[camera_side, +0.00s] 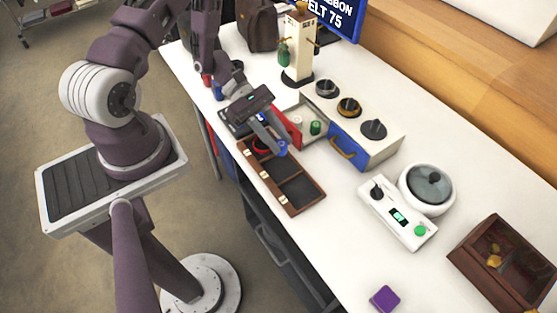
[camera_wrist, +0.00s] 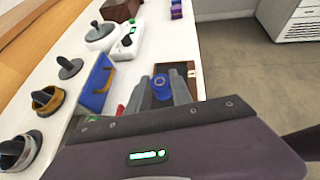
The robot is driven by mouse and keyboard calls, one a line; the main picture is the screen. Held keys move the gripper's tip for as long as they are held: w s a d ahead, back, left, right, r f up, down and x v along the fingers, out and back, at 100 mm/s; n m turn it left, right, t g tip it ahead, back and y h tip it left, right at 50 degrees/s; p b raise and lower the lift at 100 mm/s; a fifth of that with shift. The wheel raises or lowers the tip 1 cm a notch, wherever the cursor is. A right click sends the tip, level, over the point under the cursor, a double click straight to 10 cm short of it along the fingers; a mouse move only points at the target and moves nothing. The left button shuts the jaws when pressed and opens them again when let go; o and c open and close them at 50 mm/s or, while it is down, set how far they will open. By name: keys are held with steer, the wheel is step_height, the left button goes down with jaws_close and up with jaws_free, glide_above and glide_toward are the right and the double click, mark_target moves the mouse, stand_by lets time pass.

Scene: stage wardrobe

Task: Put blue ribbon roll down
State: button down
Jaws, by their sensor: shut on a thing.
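My gripper (camera_side: 278,146) is shut on the blue ribbon roll (camera_side: 283,150), which sits between the fingertips over the brown compartment tray (camera_side: 310,207). In the wrist view, the blue roll (camera_wrist: 161,81) shows between the two grey fingers of my gripper (camera_wrist: 163,89). The tray (camera_wrist: 192,82) lies beyond and to the right of it there. A red roll (camera_side: 260,148) shows in the tray, partly hidden by my gripper. The front compartment looks empty. I cannot tell whether the blue roll touches the tray.
A drawer cabinet (camera_side: 384,152) with a blue front (camera_side: 347,148) stands right of the tray. Its other drawer is open, with white and green rolls (camera_side: 315,128) inside. A control box (camera_side: 398,213), white round pot (camera_side: 427,188), wooden box (camera_side: 500,262) and purple block (camera_side: 385,299) stand farther right.

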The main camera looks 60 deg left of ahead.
mark_target(277, 165)
step_height(277, 165, down, 7)
steer(key=shift+f, duration=0.1)
steer(key=c, duration=1.1)
jaws_free()
steer(key=shift+f, duration=0.1)
steer(key=shift+c, duration=0.2)
